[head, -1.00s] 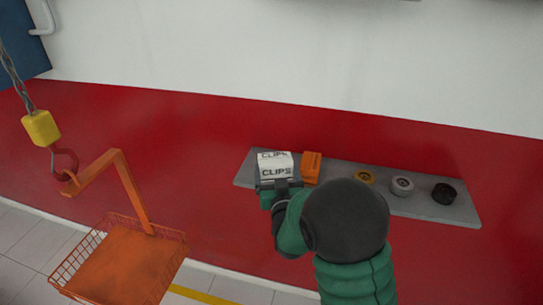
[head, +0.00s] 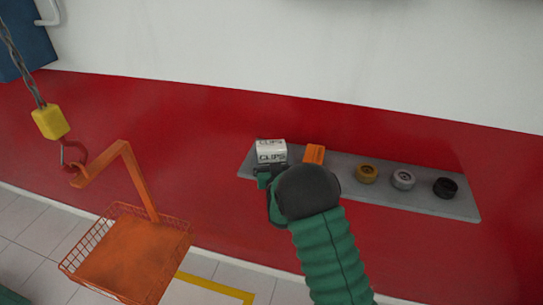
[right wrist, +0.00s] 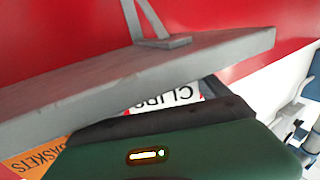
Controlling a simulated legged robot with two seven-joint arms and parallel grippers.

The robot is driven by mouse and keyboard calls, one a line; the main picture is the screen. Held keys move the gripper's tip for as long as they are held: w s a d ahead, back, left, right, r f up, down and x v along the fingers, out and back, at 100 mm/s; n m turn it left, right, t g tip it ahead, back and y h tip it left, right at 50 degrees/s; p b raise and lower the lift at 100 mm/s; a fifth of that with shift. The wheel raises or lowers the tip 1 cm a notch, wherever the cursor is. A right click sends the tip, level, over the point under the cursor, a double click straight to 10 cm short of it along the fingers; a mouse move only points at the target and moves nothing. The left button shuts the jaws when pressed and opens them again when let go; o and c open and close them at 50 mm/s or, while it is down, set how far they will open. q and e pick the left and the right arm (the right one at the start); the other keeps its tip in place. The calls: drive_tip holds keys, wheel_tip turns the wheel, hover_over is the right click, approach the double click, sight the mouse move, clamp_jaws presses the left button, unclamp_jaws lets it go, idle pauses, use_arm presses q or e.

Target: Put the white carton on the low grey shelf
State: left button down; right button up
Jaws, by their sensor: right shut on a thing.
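The white carton (head: 271,151), marked CLIPS, is at the left end of the grey shelf (head: 427,202) in the head view. I cannot tell whether its base touches the shelf. My right gripper (head: 266,171) is at the carton's near side, shut on it. In the right wrist view, a strip of the carton (right wrist: 165,98) with its lettering shows upside down between the shelf (right wrist: 130,80) and my green and dark gripper. The rest of the carton is hidden there. My left gripper is not in view.
An orange box (head: 315,153) stands just right of the carton, its lettering BASKETS (right wrist: 38,158) showing in the wrist view. A gold roll (head: 367,173), a silver roll (head: 403,179) and a black roll (head: 445,187) sit farther right. An orange basket (head: 130,255) hangs at the left.

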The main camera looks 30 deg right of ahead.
drive_tip(key=shift+f, duration=0.2)
drive_tip(key=o, duration=1.7)
drive_tip(key=shift+o, duration=0.2)
drive_tip(key=shift+r, duration=0.1)
drive_tip(key=shift+r+p, duration=0.3)
drive_tip(key=shift+p, duration=0.05)
drive_tip(key=b+v, duration=0.2)
drive_tip(key=v, duration=1)
